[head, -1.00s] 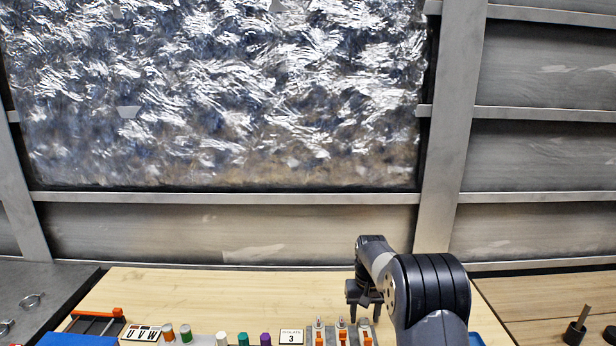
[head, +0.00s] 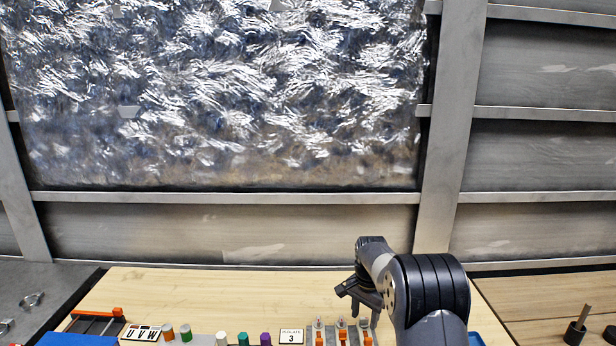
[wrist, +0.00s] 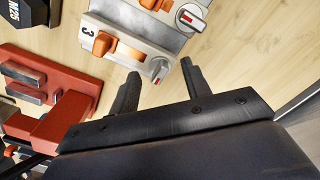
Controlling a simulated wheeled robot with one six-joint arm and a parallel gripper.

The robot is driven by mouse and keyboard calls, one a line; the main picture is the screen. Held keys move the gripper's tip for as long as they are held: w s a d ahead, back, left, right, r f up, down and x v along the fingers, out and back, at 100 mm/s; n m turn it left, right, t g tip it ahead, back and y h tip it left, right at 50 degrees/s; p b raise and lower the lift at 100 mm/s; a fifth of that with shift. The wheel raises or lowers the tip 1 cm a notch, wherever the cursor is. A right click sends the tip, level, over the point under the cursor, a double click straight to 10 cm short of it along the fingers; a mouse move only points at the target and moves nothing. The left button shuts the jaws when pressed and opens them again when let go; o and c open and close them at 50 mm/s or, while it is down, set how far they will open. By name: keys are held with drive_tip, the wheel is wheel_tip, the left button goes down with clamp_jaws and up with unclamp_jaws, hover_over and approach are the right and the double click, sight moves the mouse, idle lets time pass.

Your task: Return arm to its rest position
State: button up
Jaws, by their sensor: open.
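My gripper (head: 358,300) hangs at the end of my bent arm above the wooden bench, at the right of the row of parts in the head view. In the wrist view my gripper (wrist: 160,72) shows two dark fingers spread apart with nothing between them. A grey switch unit (wrist: 130,45) with orange levers, red-and-white knobs and a "3" mark lies just beyond the fingertips. In the head view several switches (head: 342,332) with orange parts stand below and left of the gripper. They appear apart from it.
An "ISOLATE 3" sign (head: 291,337), coloured plugs (head: 185,333) and a "UVW" sign (head: 141,333) line the bench front. A red part (wrist: 60,90) sits left in the wrist view. A black base with a rod (head: 577,332) stands at right. The bench (head: 220,290) behind the row is clear.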

drive_tip(key=m, duration=0.8)
drive_tip(key=shift+m, duration=0.3)
drive_tip(key=shift+r, duration=0.1)
drive_tip(key=shift+r+b, duration=0.3)
drive_tip(key=shift+r, duration=0.6)
